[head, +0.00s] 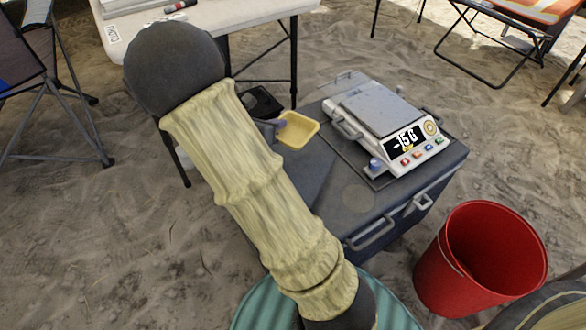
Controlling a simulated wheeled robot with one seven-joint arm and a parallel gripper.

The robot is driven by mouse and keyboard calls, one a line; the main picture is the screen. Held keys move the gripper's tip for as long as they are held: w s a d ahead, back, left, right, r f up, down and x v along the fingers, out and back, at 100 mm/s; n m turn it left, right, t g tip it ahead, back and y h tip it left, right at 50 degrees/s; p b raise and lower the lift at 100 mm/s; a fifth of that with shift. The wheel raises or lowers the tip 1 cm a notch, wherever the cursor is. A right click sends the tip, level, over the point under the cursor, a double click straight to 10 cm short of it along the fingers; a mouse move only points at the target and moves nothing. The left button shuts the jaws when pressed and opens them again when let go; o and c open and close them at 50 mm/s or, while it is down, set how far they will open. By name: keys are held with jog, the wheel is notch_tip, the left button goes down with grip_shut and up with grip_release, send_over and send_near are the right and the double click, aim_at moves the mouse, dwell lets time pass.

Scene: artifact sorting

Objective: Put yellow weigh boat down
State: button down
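The yellow weigh boat (301,133) is a small, shallow square dish with nothing seen inside. It is at the back left of the dark case, left of the scale (376,108). My gripper (282,126) is mostly hidden behind my arm; only a grey and bluish tip shows. The tip is at the boat's left rim and seems shut on it. The boat looks held above or at the edge of the case top; the exact gap cannot be told. The scale's plate is empty and its display reads -15 G.
The dark case (357,198) has bare top in front of the scale. A red bucket (479,260) stands at its right. A white table (215,22) is behind, with a dark tray (262,103) near it. Folding chairs stand on the sand at both sides.

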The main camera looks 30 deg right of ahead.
notch_tip(320, 180, down, 6)
jog(key=b, duration=0.4)
jog(key=shift+f, duration=0.1)
jog(key=shift+f+b, duration=1.2)
jog(key=shift+f, duration=0.65)
jog(key=shift+f, duration=0.15)
jog(key=c, duration=1.7)
grip_release()
